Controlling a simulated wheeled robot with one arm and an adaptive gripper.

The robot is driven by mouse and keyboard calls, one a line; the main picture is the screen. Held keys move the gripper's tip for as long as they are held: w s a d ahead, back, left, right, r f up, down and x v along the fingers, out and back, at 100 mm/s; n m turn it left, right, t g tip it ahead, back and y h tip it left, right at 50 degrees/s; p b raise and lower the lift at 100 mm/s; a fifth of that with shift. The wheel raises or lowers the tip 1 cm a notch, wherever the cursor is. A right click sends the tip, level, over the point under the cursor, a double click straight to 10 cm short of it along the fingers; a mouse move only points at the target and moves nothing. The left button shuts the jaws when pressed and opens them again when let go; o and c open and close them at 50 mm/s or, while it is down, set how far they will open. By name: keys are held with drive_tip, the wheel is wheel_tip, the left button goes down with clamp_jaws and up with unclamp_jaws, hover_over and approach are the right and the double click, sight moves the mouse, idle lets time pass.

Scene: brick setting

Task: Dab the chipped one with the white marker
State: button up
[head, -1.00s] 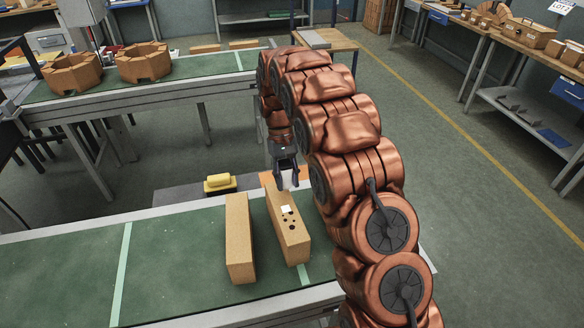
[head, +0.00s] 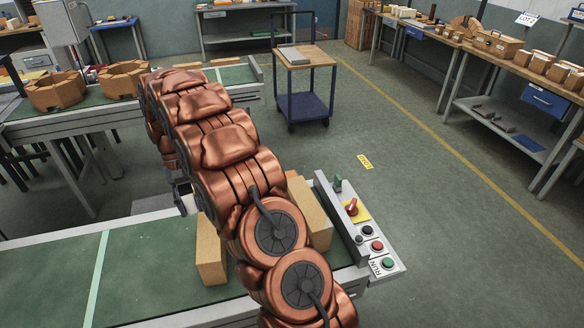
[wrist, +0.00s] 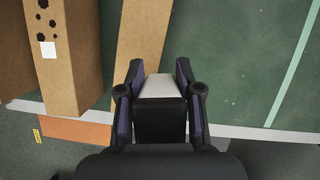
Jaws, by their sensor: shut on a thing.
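The chipped brick is a long tan block with several dark pits and a white square patch beside them; it lies at left in the wrist view (wrist: 75,60). In the head view my arm hides most of it, leaving its right part (head: 319,222). A plain tan brick (head: 210,250) lies left of it, also in the wrist view (wrist: 146,35). My gripper (wrist: 158,82) is shut on the white marker (wrist: 159,87), a pale-ended block with a dark body.
Both bricks lie on a green conveyor (head: 150,262) with a pale stripe. A control panel (head: 365,232) with a red lever and buttons stands at its right end. An orange surface (wrist: 75,131) lies past the belt edge. The belt's left part is clear.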

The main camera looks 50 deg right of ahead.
drive_tip(key=s+d+m+t+y, duration=0.1)
drive_tip(key=d+m, duration=0.2)
drive_tip(key=d, duration=0.2)
drive_tip(key=s+d+r+m+t+y+b, duration=0.1)
drive_tip(key=d+m, duration=0.2)
drive_tip(key=d, duration=0.2)
drive_tip(key=s+d+r+m+t+y+b, duration=0.1)
drive_tip(key=s+d+m, duration=0.1)
drive_tip(key=d+m, duration=0.2)
drive_tip(key=shift+s+d, duration=0.1)
drive_tip(key=shift+d, duration=0.5)
drive_tip(key=s+d+r+m+t+b, duration=0.2)
drive_tip(key=s+d+m+t, duration=0.2)
drive_tip(key=s+d+m, duration=0.5)
drive_tip(key=d+m, duration=0.2)
drive_tip(key=d, duration=0.2)
drive_tip(key=shift+h, duration=0.3)
drive_tip(key=shift+f+b, duration=1.15)
drive_tip(key=shift+f, duration=1.6)
drive_tip(key=shift+f, duration=0.6)
wheel_tip(320, 180, up, 7)
drive_tip(key=p, duration=0.2)
